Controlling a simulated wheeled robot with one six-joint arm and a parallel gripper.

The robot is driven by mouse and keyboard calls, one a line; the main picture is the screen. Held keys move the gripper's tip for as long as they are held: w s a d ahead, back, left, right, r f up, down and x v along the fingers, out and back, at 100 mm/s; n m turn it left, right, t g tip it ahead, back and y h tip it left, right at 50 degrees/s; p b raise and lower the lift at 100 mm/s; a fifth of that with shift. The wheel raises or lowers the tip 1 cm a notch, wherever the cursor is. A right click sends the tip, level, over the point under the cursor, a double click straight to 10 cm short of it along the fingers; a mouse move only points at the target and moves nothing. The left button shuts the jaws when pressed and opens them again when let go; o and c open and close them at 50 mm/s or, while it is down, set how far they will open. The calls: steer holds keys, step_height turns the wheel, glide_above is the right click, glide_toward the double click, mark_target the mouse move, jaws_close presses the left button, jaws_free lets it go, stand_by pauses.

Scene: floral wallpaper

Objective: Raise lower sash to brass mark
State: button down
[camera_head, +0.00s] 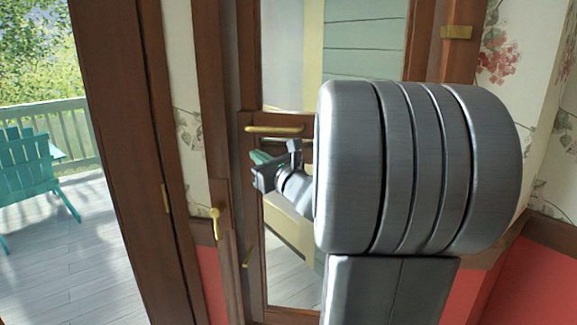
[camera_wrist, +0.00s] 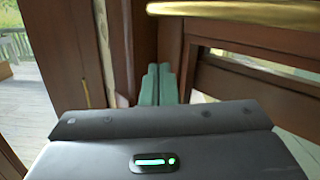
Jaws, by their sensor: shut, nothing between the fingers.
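The wood-framed window shows behind my arm in the head view, with a lower pane in a brown sash frame (camera_head: 258,290). A brass bar handle (camera_head: 275,128) runs along its cross rail; it also shows large at the top of the wrist view (camera_wrist: 235,12). A brass plate (camera_head: 457,32), likely the mark, sits on the right jamb, well above the handle. My gripper (camera_head: 260,157) is shut and empty, just below and left of the handle and apart from it. Its teal fingers (camera_wrist: 158,84) lie together in the wrist view. My arm hides much of the sash's right side.
A brown door frame (camera_head: 122,150) stands at left, opening onto a porch with a teal chair (camera_head: 30,175). A brass lever (camera_head: 215,225) projects left of the window. A smaller brass fitting (camera_head: 248,257) is low on the window's left side. Floral wallpaper (camera_head: 500,50) is at right.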

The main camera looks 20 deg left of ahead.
steer(key=r, duration=0.2)
steer(key=a+r+p, duration=0.1)
steer(key=r, duration=0.1)
steer(key=shift+w+a, duration=0.15)
steer(key=shift+w, duration=0.05)
step_height(320, 180, up, 20)
steer(key=p, duration=1.5)
steer(key=shift+f, duration=0.35)
steer(key=s+d+f+b, duration=0.5)
steer(key=d, duration=0.3)
steer(key=shift+s+d+f+b, duration=0.15)
steer(key=shift+s+d+b, duration=0.15)
steer(key=shift+s+b, duration=0.1)
